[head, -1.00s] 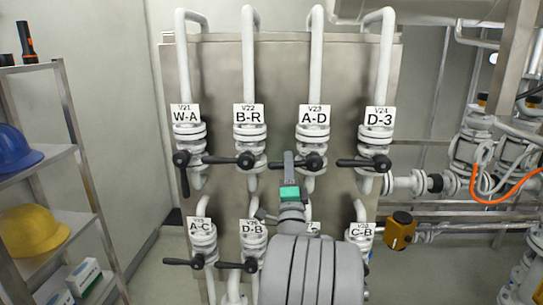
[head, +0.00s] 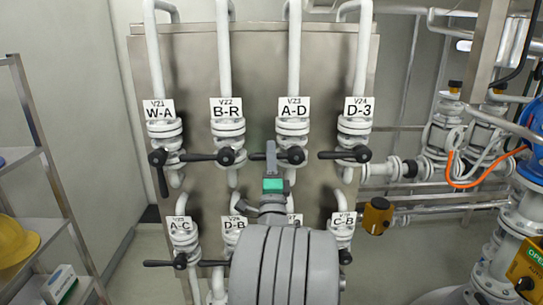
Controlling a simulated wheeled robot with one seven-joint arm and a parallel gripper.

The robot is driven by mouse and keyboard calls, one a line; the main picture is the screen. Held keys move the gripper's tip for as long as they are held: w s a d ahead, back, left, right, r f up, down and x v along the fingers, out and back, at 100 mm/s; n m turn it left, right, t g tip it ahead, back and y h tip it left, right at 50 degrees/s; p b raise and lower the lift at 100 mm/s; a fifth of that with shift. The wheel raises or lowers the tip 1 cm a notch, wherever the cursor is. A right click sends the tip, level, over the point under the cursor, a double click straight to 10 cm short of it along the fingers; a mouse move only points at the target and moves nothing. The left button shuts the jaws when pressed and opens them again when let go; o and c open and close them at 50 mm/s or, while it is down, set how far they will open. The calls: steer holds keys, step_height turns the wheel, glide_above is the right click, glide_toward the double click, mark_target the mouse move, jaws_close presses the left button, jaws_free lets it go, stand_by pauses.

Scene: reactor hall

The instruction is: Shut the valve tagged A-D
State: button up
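The valve tagged A-D (head: 293,127) is third from the left in the upper row on the steel panel, in the head view. Its black lever (head: 293,155) has its hub below the tag and points left, roughly horizontal, across the pipe. My gripper (head: 270,152) rises in front of the lever, overlapping its left part in the picture. The gripper is seen nearly edge-on, so its opening is hidden. I cannot tell whether it touches the lever.
Neighbouring valves B-R (head: 226,128) and D-3 (head: 358,127) have levers pointing left; W-A (head: 160,132) has its lever pointing down. A lower row includes A-C (head: 181,232) and C-B (head: 342,230). A shelf (head: 30,160) stands left; pipework and an orange cable (head: 480,180) are right.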

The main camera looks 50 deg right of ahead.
steer(key=shift+w+f, duration=0.1)
steer(key=shift+f, duration=0.05)
steer(key=shift+a+f+b, duration=0.1)
steer(key=shift+f+b, duration=0.1)
steer(key=shift+b, duration=0.1)
steer(key=b+v, duration=0.5)
steer(key=v, duration=0.2)
steer(key=shift+s+a, duration=0.2)
steer(key=shift+s, duration=0.05)
